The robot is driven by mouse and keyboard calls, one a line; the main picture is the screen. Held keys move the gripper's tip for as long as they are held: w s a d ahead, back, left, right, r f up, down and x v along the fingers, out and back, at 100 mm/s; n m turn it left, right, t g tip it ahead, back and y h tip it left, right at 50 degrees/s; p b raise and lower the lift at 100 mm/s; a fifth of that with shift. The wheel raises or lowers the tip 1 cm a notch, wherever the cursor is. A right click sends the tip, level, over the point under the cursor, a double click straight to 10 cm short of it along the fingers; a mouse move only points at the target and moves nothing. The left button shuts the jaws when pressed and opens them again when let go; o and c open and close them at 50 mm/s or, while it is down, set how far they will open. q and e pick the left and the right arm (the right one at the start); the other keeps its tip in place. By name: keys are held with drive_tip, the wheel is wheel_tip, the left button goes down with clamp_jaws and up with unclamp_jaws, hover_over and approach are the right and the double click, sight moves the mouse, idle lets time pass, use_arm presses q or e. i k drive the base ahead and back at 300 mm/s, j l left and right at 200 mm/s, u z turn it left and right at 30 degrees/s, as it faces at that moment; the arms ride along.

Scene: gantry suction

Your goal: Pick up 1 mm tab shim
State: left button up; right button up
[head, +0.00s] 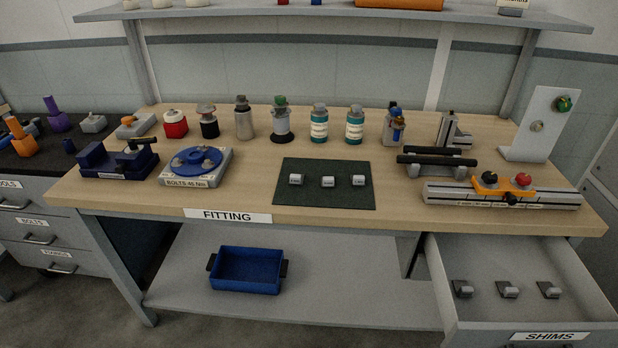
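The drawer labelled SHIMS (549,336) stands pulled out at the lower right, under the bench. Several small dark grey shims with lighter raised tabs lie in a row on its floor: a left one (462,289), a middle one (508,289) and a right one (549,290). Any thickness marks on them are too small to read, so I cannot tell which is the 1 mm tab shim. Neither of my grippers shows in the head view.
The wooden bench top (330,217) carries a dark green mat (325,197) with small metal pieces, bottles, fixtures and a scaled rail (450,193) above the drawer. A blue bin (246,270) stands on the lower shelf. The drawer's front floor is clear.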

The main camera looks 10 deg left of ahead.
sight(357, 180)
drive_tip(key=i+j+z, duration=0.45)
drive_tip(key=j, duration=0.25)
drive_tip(key=i+j+z, duration=0.25)
drive_tip(key=i+j, duration=0.1)
drive_tip(key=j, duration=0.05)
